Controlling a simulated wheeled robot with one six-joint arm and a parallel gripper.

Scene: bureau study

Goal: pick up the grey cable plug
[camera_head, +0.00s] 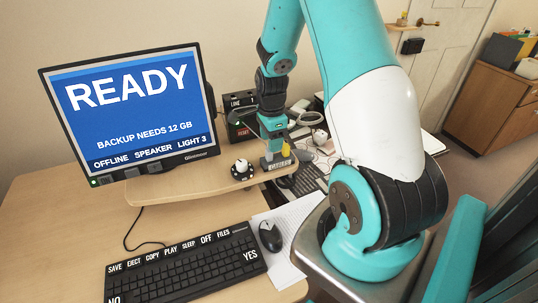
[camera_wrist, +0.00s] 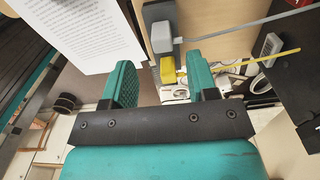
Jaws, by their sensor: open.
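The grey cable plug (camera_wrist: 162,38) shows near the top middle of the wrist view, with a grey cable running off to the right. It is just beyond my fingertips, not between them. A yellow plug (camera_wrist: 168,70) with a yellow cable is just below it, nearer the gap between my fingers. My gripper (camera_wrist: 160,72) is open, its two teal fingers apart. In the head view my gripper (camera_head: 274,136) is over the right end of the desk shelf, close to the yellow plug (camera_head: 286,150). I cannot clearly tell the grey plug there.
The monitor (camera_head: 135,105) stands left of my gripper. A white-topped knob (camera_head: 242,168) sits on the shelf (camera_head: 185,188). A black box (camera_head: 240,112) is behind. The keyboard (camera_head: 185,268) and mouse (camera_head: 270,236) are in front. Cables and small white items crowd the area right of my gripper.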

